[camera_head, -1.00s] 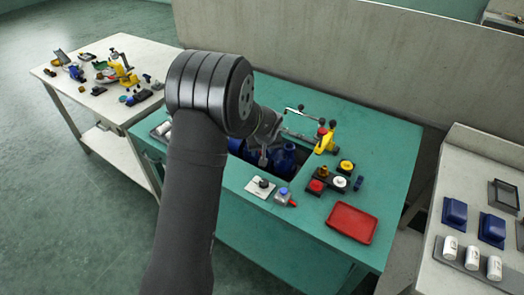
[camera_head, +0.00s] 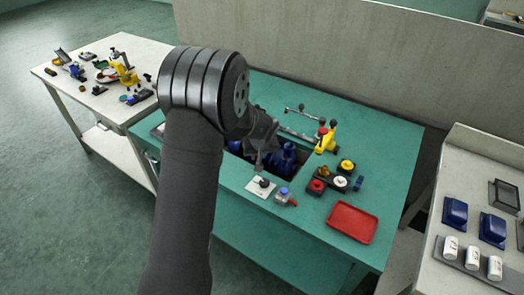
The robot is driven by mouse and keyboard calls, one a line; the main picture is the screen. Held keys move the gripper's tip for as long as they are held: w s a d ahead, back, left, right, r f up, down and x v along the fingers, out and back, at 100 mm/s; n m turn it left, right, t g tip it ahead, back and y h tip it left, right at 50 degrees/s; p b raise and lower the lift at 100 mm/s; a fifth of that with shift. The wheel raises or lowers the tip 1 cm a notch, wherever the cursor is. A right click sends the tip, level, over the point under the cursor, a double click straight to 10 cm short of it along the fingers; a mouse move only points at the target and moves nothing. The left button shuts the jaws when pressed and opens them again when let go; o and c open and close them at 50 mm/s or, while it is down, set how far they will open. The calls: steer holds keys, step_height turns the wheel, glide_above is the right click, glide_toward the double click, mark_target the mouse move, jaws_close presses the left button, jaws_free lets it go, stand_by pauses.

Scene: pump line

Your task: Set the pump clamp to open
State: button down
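A yellow clamp-like fixture (camera_head: 327,138) with a red knob stands on the green bench, at the right rear of a dark recess. I take it for the pump clamp, but its setting is too small to read. A blue pump-like body (camera_head: 284,157) sits in the recess, partly hidden by my gripper. My gripper (camera_head: 262,165) hangs over the recess, left of the blue body and apart from the yellow fixture. Its fingers are small and dark, so I cannot tell whether they are open or shut.
A metal rod with dark ends (camera_head: 303,112) stands behind the recess. A white plate with a black knob (camera_head: 261,187), a small bottle (camera_head: 284,196), several coloured buttons (camera_head: 341,182) and a red tray (camera_head: 352,222) lie in front and to the right. The bench's right rear is clear.

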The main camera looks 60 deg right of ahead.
steer(key=shift+a+f, duration=0.1)
steer(key=shift+a, duration=0.4)
steer(key=c, duration=1.2)
jaws_free()
steer(key=shift+a, duration=0.1)
steer(key=shift+r, duration=0.2)
steer(key=shift+s+r, duration=0.1)
steer(key=shift+r, duration=0.15)
steer(key=v, duration=1.6)
steer(key=shift+s+r, duration=0.1)
steer(key=shift+r, duration=0.2)
